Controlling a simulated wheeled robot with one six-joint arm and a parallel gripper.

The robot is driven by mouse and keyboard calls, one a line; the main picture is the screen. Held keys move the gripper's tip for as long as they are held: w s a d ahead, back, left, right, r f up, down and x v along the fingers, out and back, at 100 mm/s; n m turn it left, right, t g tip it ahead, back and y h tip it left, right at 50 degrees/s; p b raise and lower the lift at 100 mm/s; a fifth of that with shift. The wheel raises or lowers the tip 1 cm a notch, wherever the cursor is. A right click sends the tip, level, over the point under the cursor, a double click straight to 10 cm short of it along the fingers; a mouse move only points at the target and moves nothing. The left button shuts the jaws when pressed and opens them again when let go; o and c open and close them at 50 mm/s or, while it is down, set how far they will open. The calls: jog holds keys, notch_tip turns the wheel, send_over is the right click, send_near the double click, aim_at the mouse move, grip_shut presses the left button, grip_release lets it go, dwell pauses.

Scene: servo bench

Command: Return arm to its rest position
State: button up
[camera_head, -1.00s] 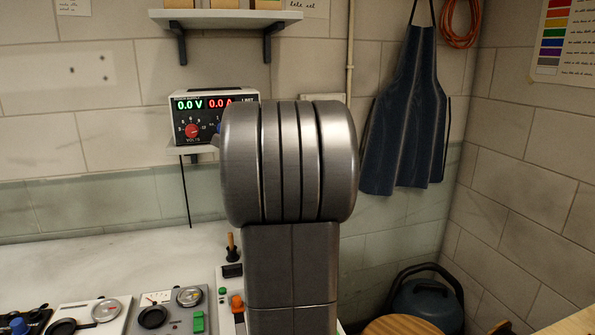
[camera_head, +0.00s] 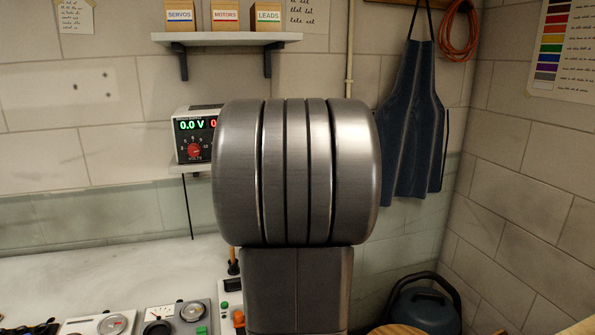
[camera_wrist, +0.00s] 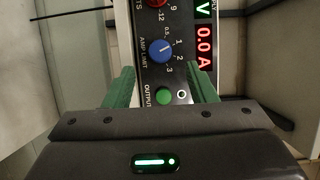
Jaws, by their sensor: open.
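My gripper (camera_wrist: 162,88) shows in the wrist view as two green fingers set apart, open with nothing between them. The power supply's front panel (camera_wrist: 148,78) faces the wrist camera beyond the fingers. It carries a blue amp limit knob (camera_wrist: 162,52), a green output button (camera_wrist: 164,97) and a red 0.0 A readout. I cannot tell whether the fingers touch the panel. In the head view my arm fills the middle and hides the gripper and the right part of the power supply (camera_head: 194,124), which reads 0.0 V.
The power supply sits on a small wall shelf. A higher shelf (camera_head: 226,38) holds boxes labelled servos, motors and leads. Meters (camera_head: 112,324) and switches stand on the white bench (camera_head: 110,275). A blue apron (camera_head: 413,115) hangs right of my arm.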

jog(key=b+v, duration=0.1)
jog(key=v, duration=0.6)
jog(key=shift+s+d+f, duration=0.1)
jog(key=shift+s, duration=0.1)
